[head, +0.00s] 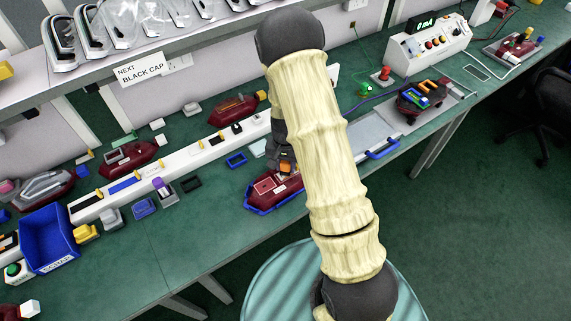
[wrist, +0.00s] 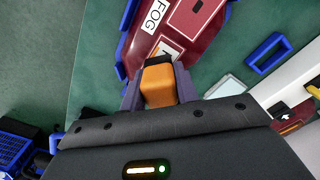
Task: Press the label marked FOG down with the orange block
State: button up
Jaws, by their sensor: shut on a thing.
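My gripper (wrist: 157,88) is shut on the orange block (wrist: 158,84), which sits between its two purple fingers. The block also shows in the head view (head: 286,167), under my arm. The white label marked FOG (wrist: 157,14) lies on the dark red tail lamp (wrist: 190,50), at the top of the wrist view, apart from the block in the picture. A second white label (wrist: 166,46) lies nearer the block, partly hidden by its dark end. I cannot tell whether the block touches the lamp. The lamp rests in a blue cradle (head: 250,207).
A long white rail (head: 160,170) runs behind the lamp. A small blue frame (head: 236,160) lies just left of my gripper. Another red lamp (head: 233,110) is farther back. A blue bin (head: 47,240) stands at left. The green bench front is mostly clear.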

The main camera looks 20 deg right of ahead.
jog(key=shift+f+b, duration=0.35)
jog(key=shift+f, duration=0.2)
dwell(0.6)
jog(key=shift+s+f, duration=0.1)
jog(key=shift+s, duration=0.05)
dwell(0.9)
jog(key=shift+r+p, duration=2.55)
jog(key=shift+r, duration=0.6)
jog(key=shift+f, duration=0.15)
jog(key=shift+f+b, duration=1.75)
jog(key=shift+f, duration=0.6)
jog(key=shift+f+b, duration=0.4)
jog(key=shift+f, duration=0.1)
jog(key=shift+f, duration=0.15)
